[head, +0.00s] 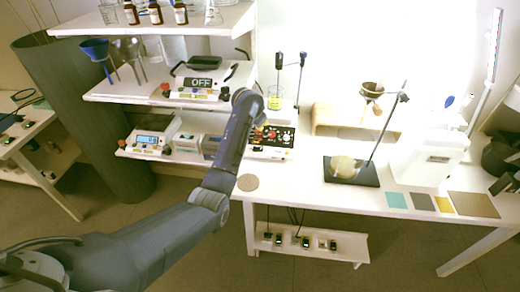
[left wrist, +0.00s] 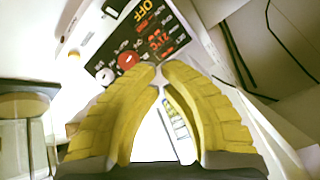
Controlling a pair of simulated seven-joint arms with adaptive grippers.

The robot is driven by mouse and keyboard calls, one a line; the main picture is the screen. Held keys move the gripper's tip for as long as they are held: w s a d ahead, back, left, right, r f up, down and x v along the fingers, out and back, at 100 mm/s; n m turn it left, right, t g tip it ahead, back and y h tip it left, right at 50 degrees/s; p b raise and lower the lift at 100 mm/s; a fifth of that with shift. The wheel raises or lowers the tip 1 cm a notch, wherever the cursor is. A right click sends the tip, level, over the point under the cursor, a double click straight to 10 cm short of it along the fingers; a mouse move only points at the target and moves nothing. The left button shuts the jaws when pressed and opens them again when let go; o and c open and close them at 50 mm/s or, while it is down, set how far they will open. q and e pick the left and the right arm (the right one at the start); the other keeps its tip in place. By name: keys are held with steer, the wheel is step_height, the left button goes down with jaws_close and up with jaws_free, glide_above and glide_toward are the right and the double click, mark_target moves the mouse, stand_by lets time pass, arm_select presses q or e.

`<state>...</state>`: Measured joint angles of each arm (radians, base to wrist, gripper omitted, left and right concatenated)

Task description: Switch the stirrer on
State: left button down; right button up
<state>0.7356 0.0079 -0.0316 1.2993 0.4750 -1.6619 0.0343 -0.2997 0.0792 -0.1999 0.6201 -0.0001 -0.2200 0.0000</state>
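The stirrer, a white box with a dark front panel (head: 272,137), stands at the left end of the white table in the head view. A beaker of yellow liquid (head: 277,98) is at its top. In the left wrist view its panel (left wrist: 150,40) shows the word OFF, lit red digits, a red knob (left wrist: 128,60) and a pale knob (left wrist: 105,76). My left gripper (left wrist: 161,70) has its two yellow fingertips almost together, with nothing seen between them. They are close to the panel, near the red knob; contact cannot be told. My right gripper is not in view.
A second device marked OFF (head: 200,83) sits on the middle shelf at left. A dark stand base (head: 366,178) with a rod and a white container (head: 428,160) stand to the right. The table's front edge beside a round tan mat (head: 248,182) is clear.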

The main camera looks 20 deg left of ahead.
mark_target(262, 143)
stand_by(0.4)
arm_select(q)
steer(key=shift+d+f, duration=0.2)
steer(key=shift+f, duration=1.25)
steer(key=shift+d+f, duration=0.15)
steer(key=shift+f, duration=1.35)
steer(key=shift+d+f, duration=0.2)
steer(key=shift+f, duration=1.25)
steer(key=shift+d+f, duration=0.1)
steer(key=shift+f, duration=0.65)
steer(key=shift+r, duration=0.1)
steer(key=shift+r, duration=0.7)
steer(key=shift+a+r, duration=0.25)
steer(key=shift+r, duration=1)
steer(key=shift+a+r, duration=0.2)
steer(key=shift+r, duration=1)
